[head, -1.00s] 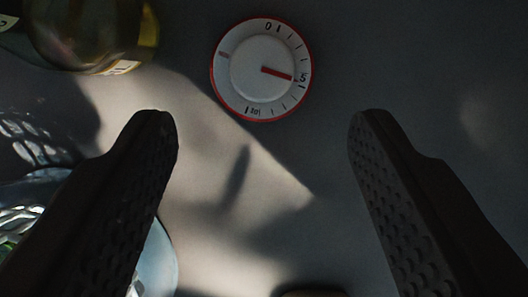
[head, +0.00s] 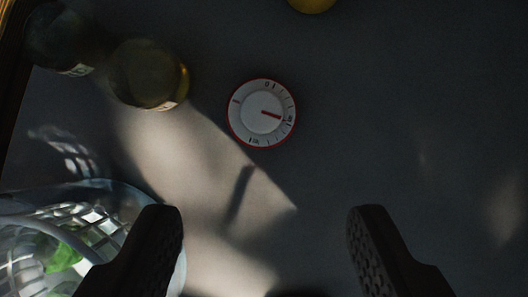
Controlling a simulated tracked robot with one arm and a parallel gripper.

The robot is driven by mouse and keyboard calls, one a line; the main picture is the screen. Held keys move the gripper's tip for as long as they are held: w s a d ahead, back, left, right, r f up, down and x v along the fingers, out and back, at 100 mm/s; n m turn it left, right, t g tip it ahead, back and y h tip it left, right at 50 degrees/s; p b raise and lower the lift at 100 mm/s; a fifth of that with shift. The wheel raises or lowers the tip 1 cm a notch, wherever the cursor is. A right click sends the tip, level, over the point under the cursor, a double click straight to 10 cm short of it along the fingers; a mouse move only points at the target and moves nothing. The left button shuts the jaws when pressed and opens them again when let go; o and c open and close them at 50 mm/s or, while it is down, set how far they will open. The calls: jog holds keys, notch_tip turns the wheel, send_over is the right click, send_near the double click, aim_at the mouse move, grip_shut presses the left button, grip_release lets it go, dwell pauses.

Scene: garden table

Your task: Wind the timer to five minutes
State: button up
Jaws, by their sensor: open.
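The timer (head: 261,114) is a round white dial with a red rim, lying on the grey table above the middle of the head view. Its red pointer points right and slightly down, at about the 5 mark, though the small numbers are hard to read at this distance. My gripper (head: 265,214) is open and empty. Its two dark fingers show at the lower left and lower right. The timer is beyond the fingertips in the picture, with nothing touching it.
Two bottles (head: 148,76) are at the upper left. A pale basket (head: 112,187) with something green in it is at the lower left. A yellow object (head: 311,4) is cut off at the top edge. The table right of the timer is clear.

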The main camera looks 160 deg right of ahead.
aim_at(262, 113)
jog(key=b, duration=0.3)
jog(key=shift+d+f+n+b, duration=0.15)
jog(key=shift+n+b, duration=0.2)
jog(key=shift+n, duration=0.05)
jog(key=b+x, duration=0.1)
jog(key=x, duration=1.2)
jog(key=shift+a+f, duration=0.2)
jog(key=shift+f, duration=0.05)
jog(key=c, duration=1)
jog(key=shift+o, duration=0.2)
